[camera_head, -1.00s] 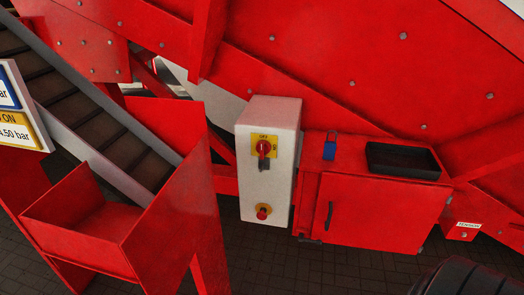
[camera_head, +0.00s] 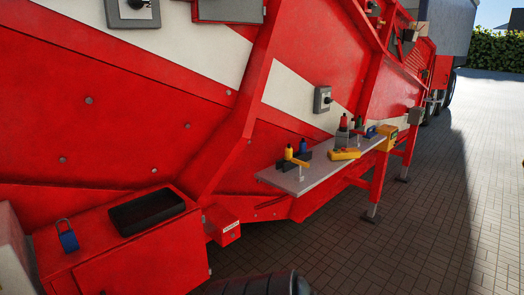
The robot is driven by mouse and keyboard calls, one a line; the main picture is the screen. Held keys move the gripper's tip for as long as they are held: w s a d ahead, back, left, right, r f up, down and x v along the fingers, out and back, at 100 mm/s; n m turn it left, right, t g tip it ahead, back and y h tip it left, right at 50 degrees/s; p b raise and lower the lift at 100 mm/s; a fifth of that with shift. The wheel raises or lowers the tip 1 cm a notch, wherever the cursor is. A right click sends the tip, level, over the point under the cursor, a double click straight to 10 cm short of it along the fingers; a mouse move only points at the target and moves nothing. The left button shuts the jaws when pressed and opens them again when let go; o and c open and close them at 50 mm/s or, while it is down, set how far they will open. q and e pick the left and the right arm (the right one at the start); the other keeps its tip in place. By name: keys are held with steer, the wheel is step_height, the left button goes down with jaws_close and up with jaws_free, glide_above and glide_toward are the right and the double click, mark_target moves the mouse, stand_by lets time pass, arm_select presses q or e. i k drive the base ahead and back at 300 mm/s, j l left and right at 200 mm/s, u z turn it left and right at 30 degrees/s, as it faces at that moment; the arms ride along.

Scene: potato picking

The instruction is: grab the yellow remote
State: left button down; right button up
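A grey shelf (camera_head: 281,181) on the side of the red machine holds several small things. A flat, long yellow thing (camera_head: 344,155) lies near its middle. A boxier yellow thing (camera_head: 387,132) is at its far right end. Both are small in the view, and I cannot tell for certain which is the yellow remote. Neither of my grippers shows in the head view.
A yellow-and-black tool (camera_head: 289,154) and a dark bottle-like thing (camera_head: 342,135) are also on the shelf. A red cabinet (camera_head: 140,262) with a black tray (camera_head: 147,211) and blue padlock (camera_head: 68,237) is at lower left. Open paving (camera_head: 420,235) lies to the right.

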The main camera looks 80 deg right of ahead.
mark_target(353, 153)
steer(key=z, duration=3.35)
steer(key=i+l+u, duration=0.1)
steer(key=i+l, duration=0.25)
steer(key=i+l+u, duration=0.15)
steer(key=i+l, duration=0.2)
steer(key=l, duration=0.15)
steer(key=i+l+u, duration=0.1)
steer(key=i+l, duration=0.25)
steer(key=l, duration=0.15)
steer(key=i+l+u, duration=0.1)
steer(key=i+l, duration=0.2)
steer(key=l, duration=0.2)
